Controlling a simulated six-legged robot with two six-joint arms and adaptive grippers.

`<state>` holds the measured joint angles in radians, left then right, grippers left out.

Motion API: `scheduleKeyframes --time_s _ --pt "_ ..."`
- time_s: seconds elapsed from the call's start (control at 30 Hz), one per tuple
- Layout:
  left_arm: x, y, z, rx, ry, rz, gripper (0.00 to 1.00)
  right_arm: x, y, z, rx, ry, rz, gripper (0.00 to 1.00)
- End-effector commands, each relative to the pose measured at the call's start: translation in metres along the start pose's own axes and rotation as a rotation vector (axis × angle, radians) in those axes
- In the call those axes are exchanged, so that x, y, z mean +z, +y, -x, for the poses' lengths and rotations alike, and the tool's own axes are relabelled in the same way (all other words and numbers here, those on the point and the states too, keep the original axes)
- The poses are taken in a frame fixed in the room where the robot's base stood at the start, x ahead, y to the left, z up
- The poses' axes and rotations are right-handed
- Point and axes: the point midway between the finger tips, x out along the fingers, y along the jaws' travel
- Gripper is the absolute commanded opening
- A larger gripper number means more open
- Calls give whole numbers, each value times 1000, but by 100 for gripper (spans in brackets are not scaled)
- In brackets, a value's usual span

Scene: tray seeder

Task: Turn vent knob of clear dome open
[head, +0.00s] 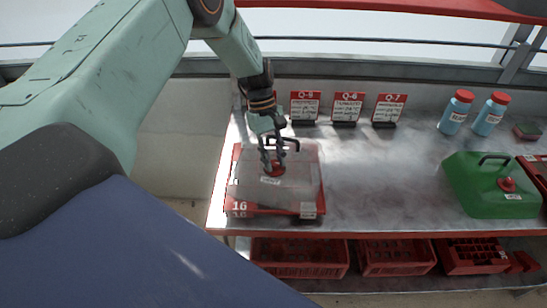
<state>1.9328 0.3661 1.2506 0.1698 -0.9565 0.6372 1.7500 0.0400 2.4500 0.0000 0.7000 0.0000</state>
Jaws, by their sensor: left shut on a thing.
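The clear dome (298,190) sits on a red tray (262,211) marked 16 at the left of the metal bench. Its red vent knob (277,172) is on top, near the middle. A black handle (291,141) shows behind it. My left gripper (271,165) points down over the dome, with its fingers shut on the red vent knob. The fingers hide part of the knob, so its turn angle cannot be told. My right gripper is not in view.
A green dome (475,186) with a red knob stands at the right. Red sign cards (348,107) line the back, with blue bottles (455,112) behind right. Red crates (300,257) sit on the shelf below. The bench middle (385,170) is clear.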

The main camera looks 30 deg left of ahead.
Motion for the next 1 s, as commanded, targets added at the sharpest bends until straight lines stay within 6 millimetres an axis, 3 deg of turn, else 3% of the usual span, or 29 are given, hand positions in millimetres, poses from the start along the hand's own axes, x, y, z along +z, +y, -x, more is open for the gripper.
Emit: scheduleKeyframes --time_s 0.17,0.2,0.43,0.77,1.0 --pt "0 -1 -1 -2 -1 1 0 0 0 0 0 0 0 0" --pt "0 -1 -1 -2 -1 1 27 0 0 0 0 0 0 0" --pt "0 0 -1 -1 0 1 47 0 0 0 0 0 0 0" --pt "0 0 1 1 0 1 48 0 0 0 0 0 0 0" --pt "0 1 35 5 2 0 48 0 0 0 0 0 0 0"
